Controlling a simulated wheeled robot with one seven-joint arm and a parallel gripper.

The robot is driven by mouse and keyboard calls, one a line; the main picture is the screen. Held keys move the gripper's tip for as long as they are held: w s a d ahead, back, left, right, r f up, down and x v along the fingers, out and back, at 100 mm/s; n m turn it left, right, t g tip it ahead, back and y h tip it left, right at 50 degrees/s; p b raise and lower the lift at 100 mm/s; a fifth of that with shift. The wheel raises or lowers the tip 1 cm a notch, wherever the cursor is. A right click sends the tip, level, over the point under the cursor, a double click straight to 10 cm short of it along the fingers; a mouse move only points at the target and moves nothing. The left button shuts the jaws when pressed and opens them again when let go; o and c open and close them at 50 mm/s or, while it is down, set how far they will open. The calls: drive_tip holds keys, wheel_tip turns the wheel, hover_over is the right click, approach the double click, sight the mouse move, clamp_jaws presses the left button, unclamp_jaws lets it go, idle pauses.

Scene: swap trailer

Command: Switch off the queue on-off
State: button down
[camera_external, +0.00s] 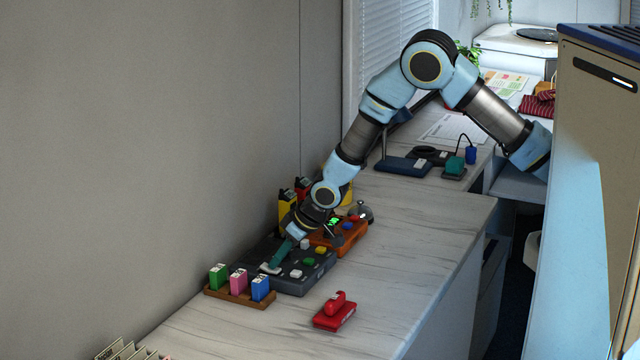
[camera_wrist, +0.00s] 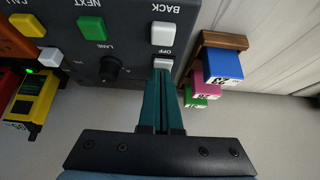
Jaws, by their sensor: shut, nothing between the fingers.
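A dark grey control panel (camera_external: 318,277) lies on the counter and fills the top of the wrist view (camera_wrist: 130,30). Its white on-off rocker (camera_wrist: 161,58), beside the printed word OFF, is partly covered by my fingertips. The rocker also shows in the external view (camera_external: 269,269) at the panel's left end. My gripper (camera_wrist: 163,72) has teal fingers, shut together and empty, with their tips right at the rocker. It reaches down to it in the external view (camera_external: 275,264). I cannot tell whether the tips touch or press it.
The panel also bears a white BACK button (camera_wrist: 163,33), a green NEXT button (camera_wrist: 92,27), a yellow button (camera_wrist: 27,24) and a black LANE knob (camera_wrist: 110,68). A wooden rack (camera_external: 238,296) with coloured blocks stands close left. An orange panel (camera_external: 348,240) adjoins right. A red stapler-like thing (camera_external: 334,312) lies in front.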

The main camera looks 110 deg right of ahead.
drive_tip(key=shift+w+d, duration=0.1)
drive_tip(key=shift+w+d+r, duration=0.3)
drive_tip(key=shift+w+d, duration=0.1)
drive_tip(key=shift+w, duration=0.05)
drive_tip(key=shift+r+p, duration=0.35)
drive_tip(key=shift+r, duration=0.15)
wheel_tip(320, 180, up, 3)
drive_tip(key=shift+w+d+r+p, duration=0.15)
drive_tip(key=shift+p, duration=0.8)
drive_tip(key=s+a+f+b+v, duration=0.1)
drive_tip(key=b+v, duration=0.2)
drive_tip(key=v, duration=0.6)
drive_tip(key=shift+s+r, duration=0.2)
drive_tip(key=shift+r, duration=0.1)
drive_tip(key=shift+a, duration=0.15)
